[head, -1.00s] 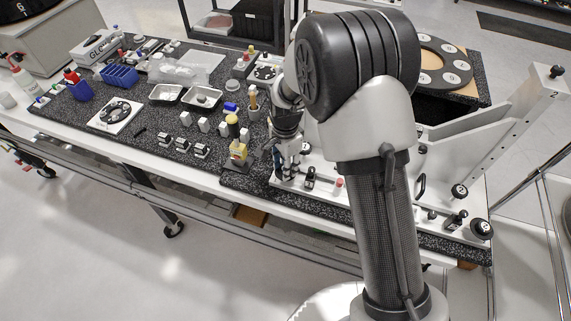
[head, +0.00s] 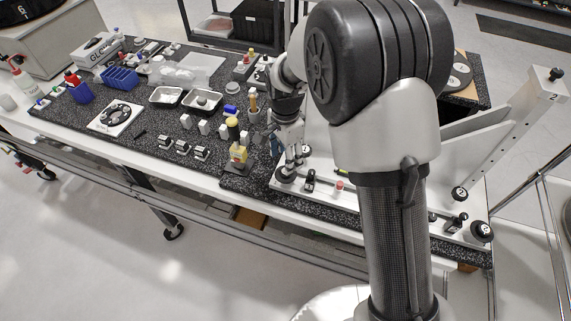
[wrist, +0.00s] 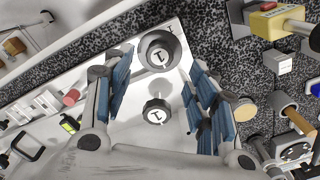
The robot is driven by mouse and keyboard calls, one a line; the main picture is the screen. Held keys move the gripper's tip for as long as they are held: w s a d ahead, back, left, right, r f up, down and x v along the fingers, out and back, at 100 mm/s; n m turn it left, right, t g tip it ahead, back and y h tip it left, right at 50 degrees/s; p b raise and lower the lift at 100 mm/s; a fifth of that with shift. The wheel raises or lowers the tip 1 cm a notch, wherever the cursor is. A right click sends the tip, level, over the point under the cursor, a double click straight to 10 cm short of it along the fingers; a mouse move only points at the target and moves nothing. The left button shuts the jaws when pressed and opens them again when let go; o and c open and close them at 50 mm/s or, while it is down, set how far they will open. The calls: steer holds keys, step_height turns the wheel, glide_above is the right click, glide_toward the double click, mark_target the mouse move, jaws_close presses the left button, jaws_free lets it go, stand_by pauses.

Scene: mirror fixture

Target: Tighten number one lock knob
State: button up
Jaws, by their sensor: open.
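The larger knob (wrist: 160,48) lies near the plate's corner and the smaller knob (wrist: 157,112) lies closer to my wrist. My gripper (wrist: 160,68) is open, with blue-padded fingers on either side of the knobs and nothing held. In the head view my gripper (head: 289,155) points down over the plate's left end. One knob (head: 286,174) shows just below it at the front corner. Whether the fingers touch either knob is unclear.
My arm hides the plate's middle.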

step_height(320, 180, up, 6)
steer(key=shift+r, duration=0.2)
stand_by(0.4)
